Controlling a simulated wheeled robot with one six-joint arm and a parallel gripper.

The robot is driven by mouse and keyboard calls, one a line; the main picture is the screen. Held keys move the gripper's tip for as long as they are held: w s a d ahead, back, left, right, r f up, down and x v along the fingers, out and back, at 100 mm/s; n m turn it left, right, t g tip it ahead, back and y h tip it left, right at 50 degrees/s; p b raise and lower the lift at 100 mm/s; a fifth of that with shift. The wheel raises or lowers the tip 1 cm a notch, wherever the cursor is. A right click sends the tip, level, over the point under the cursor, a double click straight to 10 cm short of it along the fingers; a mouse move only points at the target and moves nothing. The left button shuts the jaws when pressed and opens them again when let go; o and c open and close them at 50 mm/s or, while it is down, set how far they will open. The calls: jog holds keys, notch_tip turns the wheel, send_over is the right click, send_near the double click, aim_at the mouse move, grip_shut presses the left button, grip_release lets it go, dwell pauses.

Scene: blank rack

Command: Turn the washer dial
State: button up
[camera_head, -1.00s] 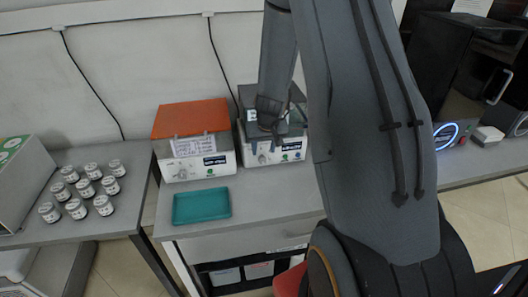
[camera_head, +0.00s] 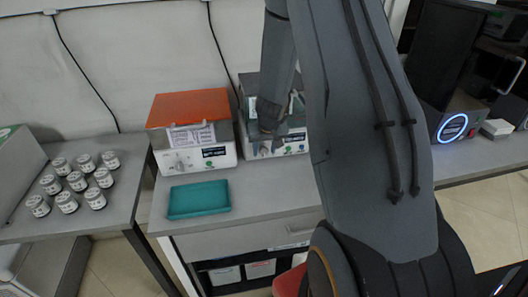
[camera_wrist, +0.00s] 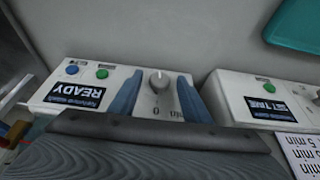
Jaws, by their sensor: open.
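The washer is a white box with a dark grey top (camera_head: 252,84), standing on the grey bench in the head view. Its white front panel (camera_wrist: 75,88) in the wrist view carries a black READY display, a blue and a green button, and a round grey dial (camera_wrist: 159,80) with a 0 mark below it. My gripper (camera_wrist: 158,98) is open, with one blue finger on each side of the dial. Gaps seem to show between the fingers and the dial; contact cannot be told. In the head view my gripper (camera_head: 262,142) is at the washer's front and hides the dial.
A similar white box with an orange top (camera_head: 190,106) stands close to the left; its SET TIME panel (camera_wrist: 240,105) shows in the wrist view. A teal tray (camera_head: 199,199) lies in front of it. Several jars (camera_head: 76,180) stand on the left table.

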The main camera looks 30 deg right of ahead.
jog(key=c, duration=1)
jog(key=shift+w+d+b, duration=0.1)
jog(key=shift+w+b, duration=0.1)
jog(key=shift+b, duration=0.9)
jog(key=b, duration=0.3)
jog(key=y+b, duration=0.1)
jog(key=b, duration=0.7)
jog(key=shift+d+t+b, duration=0.15)
jog(key=shift+t+b, duration=0.15)
jog(key=shift+b, duration=0.05)
jog(key=shift+s+r+b, duration=0.1)
jog(key=shift+b, duration=0.65)
jog(key=o, duration=1)
jog(key=shift+s, duration=0.1)
